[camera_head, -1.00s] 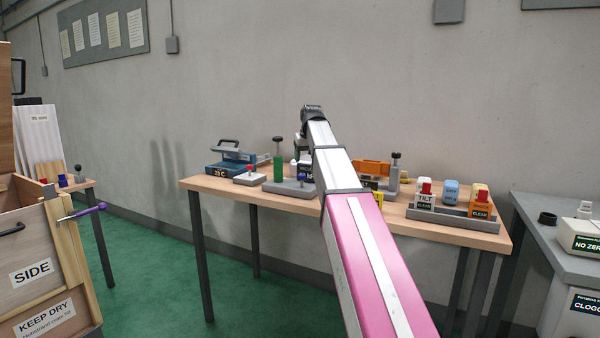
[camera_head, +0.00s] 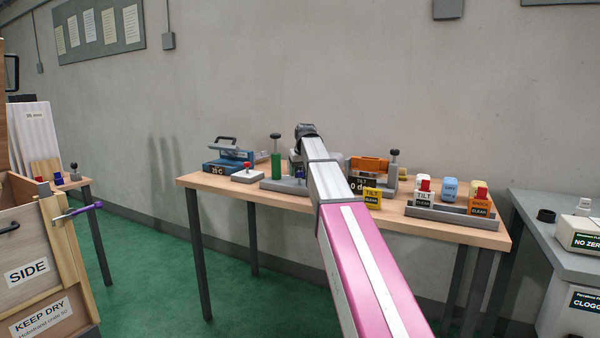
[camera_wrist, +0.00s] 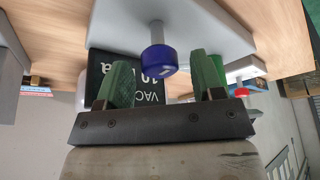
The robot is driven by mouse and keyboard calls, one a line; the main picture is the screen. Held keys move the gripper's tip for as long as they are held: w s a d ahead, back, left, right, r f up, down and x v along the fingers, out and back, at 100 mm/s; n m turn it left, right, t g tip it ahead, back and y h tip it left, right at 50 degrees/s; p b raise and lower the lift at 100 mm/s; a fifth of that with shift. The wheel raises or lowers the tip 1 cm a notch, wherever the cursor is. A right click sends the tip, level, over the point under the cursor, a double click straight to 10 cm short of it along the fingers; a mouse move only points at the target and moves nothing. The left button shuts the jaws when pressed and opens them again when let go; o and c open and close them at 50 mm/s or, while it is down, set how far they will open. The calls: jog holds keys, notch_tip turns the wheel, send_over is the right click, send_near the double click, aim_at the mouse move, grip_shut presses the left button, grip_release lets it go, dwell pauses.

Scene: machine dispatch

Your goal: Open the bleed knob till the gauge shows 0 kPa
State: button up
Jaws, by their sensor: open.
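The blue bleed knob (camera_wrist: 157,58) sits on a short pale stem from a grey plate (camera_wrist: 190,28) in the wrist view. My gripper (camera_wrist: 161,72) is open, with one green finger on each side of the knob. Behind the fingers is a dark gauge display (camera_wrist: 150,88) with white writing; "VAC", "10" and a final "a" show, and the knob and a finger hide the rest. In the head view my arm covers part of the grey plate (camera_head: 272,185).
A red knob (camera_wrist: 240,90) on a pale block is close by in the wrist view. The wooden table (camera_head: 235,194) also holds a blue press-like device (camera_head: 228,160), a green cylinder (camera_head: 276,165), an orange device (camera_head: 369,164) and a grey tray (camera_head: 455,216) of labelled blocks.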

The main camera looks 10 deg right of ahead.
jog(key=shift+f, duration=0.15)
jog(key=shift+c, duration=0.3)
jog(key=c, duration=0.8)
jog(key=shift+c, duration=0.2)
